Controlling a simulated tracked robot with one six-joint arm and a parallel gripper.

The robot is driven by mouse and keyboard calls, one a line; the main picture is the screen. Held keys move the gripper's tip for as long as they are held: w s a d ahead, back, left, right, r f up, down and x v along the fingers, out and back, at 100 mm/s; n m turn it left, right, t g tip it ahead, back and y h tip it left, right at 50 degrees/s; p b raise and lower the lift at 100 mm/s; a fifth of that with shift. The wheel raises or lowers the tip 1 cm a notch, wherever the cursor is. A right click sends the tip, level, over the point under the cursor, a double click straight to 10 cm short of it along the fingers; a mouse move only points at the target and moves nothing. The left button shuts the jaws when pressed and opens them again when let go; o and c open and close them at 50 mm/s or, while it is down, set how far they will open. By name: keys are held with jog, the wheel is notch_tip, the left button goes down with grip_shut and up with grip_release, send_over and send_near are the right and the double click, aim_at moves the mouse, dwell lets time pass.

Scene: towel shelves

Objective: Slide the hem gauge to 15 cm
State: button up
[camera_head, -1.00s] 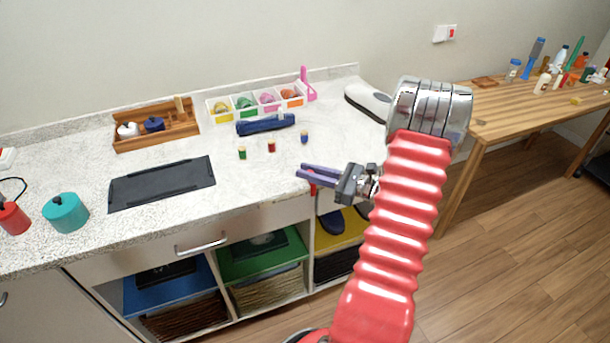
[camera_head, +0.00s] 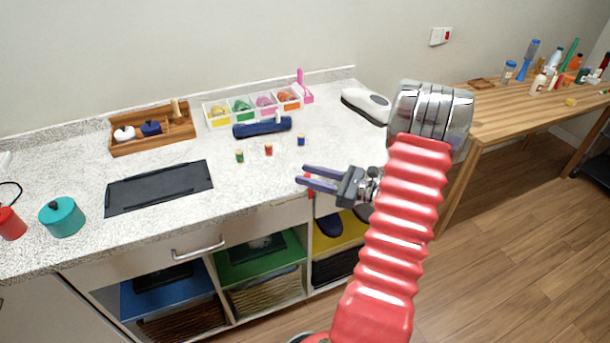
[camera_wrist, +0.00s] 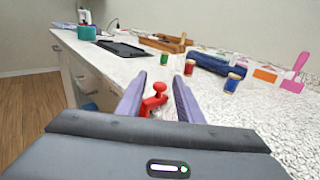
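A small red fitting with a round knob (camera_wrist: 158,88) sits at the counter's front edge. It looks like the hem gauge's slider, but no scale or reading can be made out. In the head view only a bit of red (camera_head: 310,192) shows beside my gripper. My gripper (camera_head: 300,174) is open and empty, its two purple fingers reaching over the counter edge. In the wrist view the red fitting stands between and beyond the fingers (camera_wrist: 158,80); I cannot tell whether they touch it.
A black mat (camera_head: 160,187) lies to the left. A wooden tray (camera_head: 150,147) and white bins (camera_head: 219,122) stand along the back. Open shelves are below the counter (camera_head: 230,185).

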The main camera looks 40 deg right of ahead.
jog(key=v, duration=1.2)
jog(key=shift+s+d, duration=0.25)
jog(key=s+a+f+n+g+y, duration=0.1)
jog(key=s+a+f+n+g, duration=0.25)
jog(key=a+f, duration=0.25)
jog(key=a+r+n+g, duration=0.1)
jog(key=a+n+g, duration=0.7)
jog(key=a+g, duration=0.15)
jog(key=a+r+n+t+h, duration=0.1)
jog(key=a+r+n+h, duration=0.3)
jog(key=a+r+n, duration=0.6)
jog(key=a+r+n+t+h, duration=0.1)
jog(key=a+r+n+h, duration=0.3)
jog(key=a+r+n, duration=0.5)
jog(key=a+r, duration=0.1)
jog(key=a, duration=0.4)
jog(key=shift+a+n, duration=0.25)
jog(key=shift+n, duration=0.1)
